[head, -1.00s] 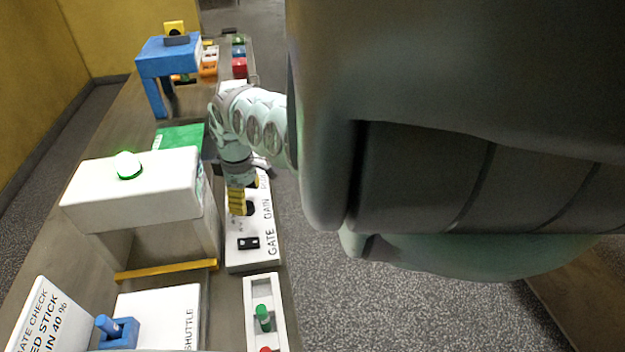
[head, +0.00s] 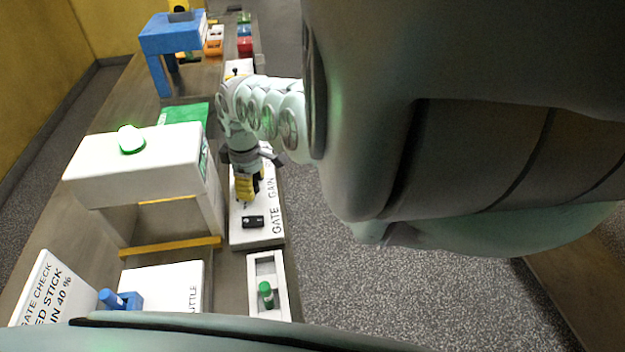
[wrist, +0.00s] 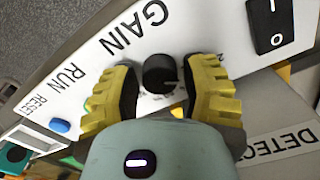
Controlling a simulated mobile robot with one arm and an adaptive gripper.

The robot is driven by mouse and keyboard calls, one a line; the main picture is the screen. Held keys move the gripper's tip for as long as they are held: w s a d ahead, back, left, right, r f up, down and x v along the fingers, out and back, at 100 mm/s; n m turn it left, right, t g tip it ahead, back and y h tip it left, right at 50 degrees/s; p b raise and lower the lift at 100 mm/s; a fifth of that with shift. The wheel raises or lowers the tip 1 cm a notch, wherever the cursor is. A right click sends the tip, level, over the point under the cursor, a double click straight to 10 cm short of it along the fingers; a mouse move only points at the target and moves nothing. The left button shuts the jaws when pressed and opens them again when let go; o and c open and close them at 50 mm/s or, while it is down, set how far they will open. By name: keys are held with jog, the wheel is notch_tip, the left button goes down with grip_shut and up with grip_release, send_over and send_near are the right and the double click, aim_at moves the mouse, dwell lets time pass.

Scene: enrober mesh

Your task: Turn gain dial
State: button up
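The gain dial (wrist: 160,73) is a round black knob on a white panel, beside the printed word GAIN in the wrist view. My gripper (wrist: 160,80) has its two yellow fingers on either side of the dial, with a narrow gap showing on both sides. It is open around the dial and does not visibly pinch it. In the head view my gripper (head: 247,188) points down over the white control panel (head: 243,236) and mostly hides the dial. Part of the dial's scale is hidden by the fingers in the wrist view.
A black rocker switch (head: 253,221) sits on the panel near the dial. A white gate housing (head: 140,170) with a lit green dome (head: 131,139) stands left of my gripper. A tray (head: 283,302) holds a green stick.

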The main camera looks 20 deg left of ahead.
grip_shut()
dwell(0.3)
jog(key=m, duration=0.3)
jog(key=shift+f+m+b, duration=0.1)
jog(key=shift+m+b, duration=0.2)
jog(key=shift+b, duration=0.05)
jog(key=shift+m+b, duration=0.7)
jog(key=shift+m, duration=1.3)
jog(key=shift+o, duration=2)
grip_release()
